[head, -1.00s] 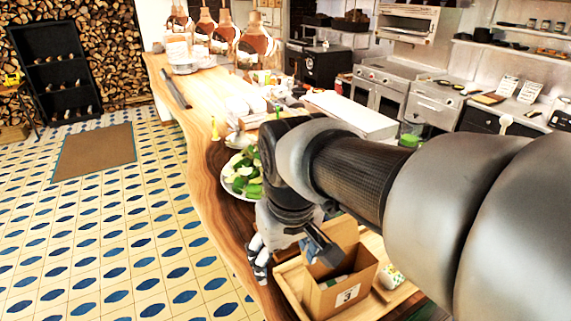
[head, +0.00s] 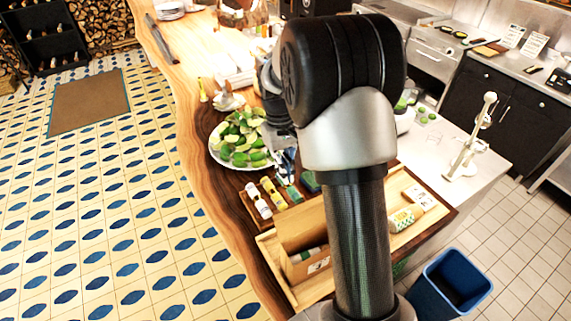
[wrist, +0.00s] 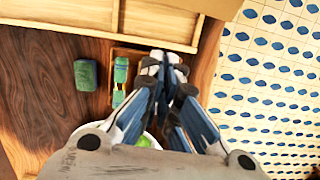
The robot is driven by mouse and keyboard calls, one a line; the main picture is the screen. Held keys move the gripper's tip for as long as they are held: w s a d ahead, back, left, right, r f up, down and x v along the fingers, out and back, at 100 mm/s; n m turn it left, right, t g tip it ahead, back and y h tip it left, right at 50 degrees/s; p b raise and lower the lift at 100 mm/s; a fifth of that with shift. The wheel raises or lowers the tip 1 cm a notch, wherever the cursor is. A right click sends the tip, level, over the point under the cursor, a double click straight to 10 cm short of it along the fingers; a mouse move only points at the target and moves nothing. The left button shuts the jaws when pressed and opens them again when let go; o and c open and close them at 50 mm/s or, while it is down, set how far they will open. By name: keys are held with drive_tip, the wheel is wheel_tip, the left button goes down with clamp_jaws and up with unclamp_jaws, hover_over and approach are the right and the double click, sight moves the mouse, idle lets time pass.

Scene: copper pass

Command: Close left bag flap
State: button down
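The brown paper bag (head: 308,268), with a number label on its front, stands in the wooden tray in the head view. One tan flap (head: 300,228) stands raised at its back left. My arm hides the bag's right side, so any flap there cannot be seen. My gripper (head: 288,180) is behind the bag, over the small bottle rack, partly hidden by my arm. In the wrist view my gripper's (wrist: 167,66) fingertips are together with nothing visible between them. A tan piece (wrist: 217,7) at that view's top edge may be part of the bag.
The wooden tray (head: 440,203) surrounds the bag. A small rack with bottles (head: 259,203) and a plate of limes (head: 217,160) lie behind it. A green block (wrist: 87,75) is beside the rack. A blue bin (head: 450,283) stands on the floor at right.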

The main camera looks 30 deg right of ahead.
drive_tip(key=s+f+p, duration=0.1)
drive_tip(key=s+f, duration=0.3)
drive_tip(key=shift+s+f, duration=0.2)
drive_tip(key=shift+f, duration=0.1)
